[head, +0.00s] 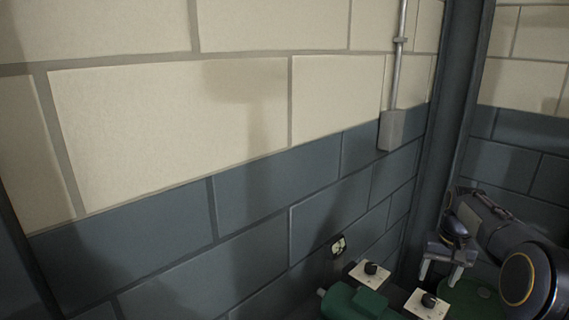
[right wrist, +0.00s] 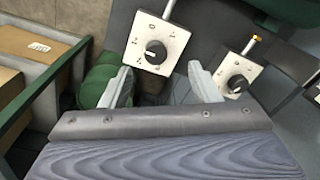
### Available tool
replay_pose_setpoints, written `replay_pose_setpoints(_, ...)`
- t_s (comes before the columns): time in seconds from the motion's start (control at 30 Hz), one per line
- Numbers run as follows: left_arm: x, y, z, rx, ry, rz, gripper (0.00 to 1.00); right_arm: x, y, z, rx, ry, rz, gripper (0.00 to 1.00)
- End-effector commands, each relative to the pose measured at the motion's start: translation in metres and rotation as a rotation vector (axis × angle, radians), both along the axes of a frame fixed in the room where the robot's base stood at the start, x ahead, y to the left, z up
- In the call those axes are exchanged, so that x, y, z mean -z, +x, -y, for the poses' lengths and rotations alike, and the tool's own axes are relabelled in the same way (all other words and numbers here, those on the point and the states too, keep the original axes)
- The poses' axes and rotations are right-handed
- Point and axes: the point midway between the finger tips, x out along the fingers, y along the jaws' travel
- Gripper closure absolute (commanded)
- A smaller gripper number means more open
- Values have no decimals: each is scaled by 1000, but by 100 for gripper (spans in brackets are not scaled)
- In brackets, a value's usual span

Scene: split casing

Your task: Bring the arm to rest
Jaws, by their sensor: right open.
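My right gripper (head: 440,275) is at the lower right of the head view, with its two pale fingers pointing down, spread apart. In the right wrist view my right gripper (right wrist: 161,86) is open, with nothing seen between the fingertips. Beyond it are two white plates with black knobs, one upper middle (right wrist: 160,30) and one at the right (right wrist: 238,75). Both plates, left (head: 369,276) and right (head: 427,306), also show in the head view, left of and below the gripper. My left gripper is in neither view.
A green casing (head: 352,304) lies at the bottom of the head view, and a rounded green part (right wrist: 98,82) is close to the left finger in the wrist view. Boxes (right wrist: 38,44) stand behind a green rail at left. A block wall (head: 170,110) fills the head view.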

Motion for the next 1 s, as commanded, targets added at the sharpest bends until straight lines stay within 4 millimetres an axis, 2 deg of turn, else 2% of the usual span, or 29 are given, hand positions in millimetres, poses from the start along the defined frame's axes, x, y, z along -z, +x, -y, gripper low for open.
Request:
replay_pose_setpoints(0.03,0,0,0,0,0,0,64,-12,-12,-7,-4,24,30,44)
replay_pose_setpoints(0.2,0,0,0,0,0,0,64,-43,-61,-47,-40,108,140,44)
replay_pose_setpoints(0.43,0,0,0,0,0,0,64,-64,-140,-111,-113,191,285,44)
replay_pose_setpoints(0.57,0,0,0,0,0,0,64,-61,-186,-148,-159,218,360,44)
replay_pose_setpoints(0.73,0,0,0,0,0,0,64,-42,-242,-191,-216,231,444,44)
replay_pose_setpoints(0.9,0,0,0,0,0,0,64,-20,-274,-216,-247,227,492,44)
replay_pose_setpoints(1.0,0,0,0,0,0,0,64,-12,-283,-222,-257,225,504,44)
